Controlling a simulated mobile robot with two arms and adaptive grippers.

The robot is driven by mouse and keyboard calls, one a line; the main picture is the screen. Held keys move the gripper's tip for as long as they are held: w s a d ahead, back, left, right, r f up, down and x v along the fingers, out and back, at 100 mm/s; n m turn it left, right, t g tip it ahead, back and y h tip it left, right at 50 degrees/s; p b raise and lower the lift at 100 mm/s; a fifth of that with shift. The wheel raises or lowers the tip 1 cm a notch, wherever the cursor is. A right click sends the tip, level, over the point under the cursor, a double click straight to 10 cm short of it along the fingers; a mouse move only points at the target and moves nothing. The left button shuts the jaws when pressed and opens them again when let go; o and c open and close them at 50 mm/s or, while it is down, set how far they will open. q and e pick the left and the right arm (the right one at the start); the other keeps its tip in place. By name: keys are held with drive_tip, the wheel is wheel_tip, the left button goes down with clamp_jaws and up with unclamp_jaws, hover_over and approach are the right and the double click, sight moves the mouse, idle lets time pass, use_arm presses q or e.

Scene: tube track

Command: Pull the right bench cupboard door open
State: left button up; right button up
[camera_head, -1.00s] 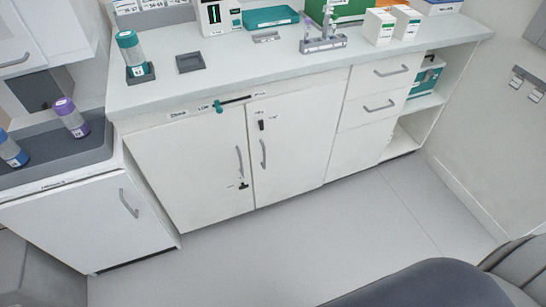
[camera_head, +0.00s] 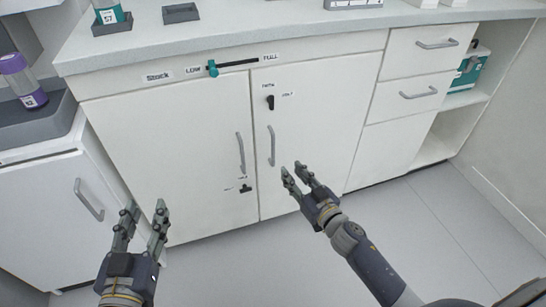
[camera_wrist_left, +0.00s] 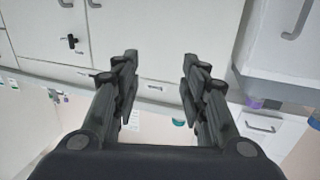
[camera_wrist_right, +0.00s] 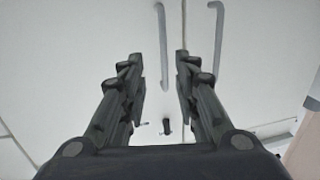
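The right bench cupboard door (camera_head: 325,115) is shut, flush with the left door (camera_head: 175,150). Its grey vertical handle (camera_head: 271,146) is near the seam; in the right wrist view this handle (camera_wrist_right: 162,45) appears left of the seam, the picture being upside down. A small black knob (camera_head: 270,102) sits above the handle. My right gripper (camera_head: 293,170) is open and empty, low and to the right of the handle in the head view, apart from it. My left gripper (camera_head: 147,208) is open and empty before the left door's lower left part.
The left door has its own handle (camera_head: 240,155) and a black latch (camera_head: 246,188). A teal slider (camera_head: 213,69) is on the panel above, between LOW and FULL labels. Drawers (camera_head: 425,65) are to the right, a separate low cabinet (camera_head: 70,210) to the left. The floor (camera_head: 420,240) is clear.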

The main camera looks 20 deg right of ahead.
sight(274, 149)
drive_tip(key=shift+t, duration=0.3)
drive_tip(key=x, duration=0.3)
drive_tip(key=r+b+x, duration=0.1)
drive_tip(key=x, duration=0.2)
drive_tip(key=b+x, duration=0.1)
drive_tip(key=x, duration=0.3)
drive_tip(key=shift+a+r, duration=0.3)
drive_tip(key=shift+r, duration=0.05)
drive_tip(key=shift+w+a, duration=0.15)
drive_tip(key=shift+w, duration=0.5)
use_arm(q)
wheel_tip(274, 149, up, 12)
drive_tip(key=s+t+h, duration=0.2)
drive_tip(key=s+t, duration=0.1)
drive_tip(key=t, duration=0.3)
drive_tip(key=shift+d, duration=0.3)
drive_tip(key=shift+f, duration=0.15)
use_arm(e)
drive_tip(key=shift+c, duration=0.3)
clamp_jaws()
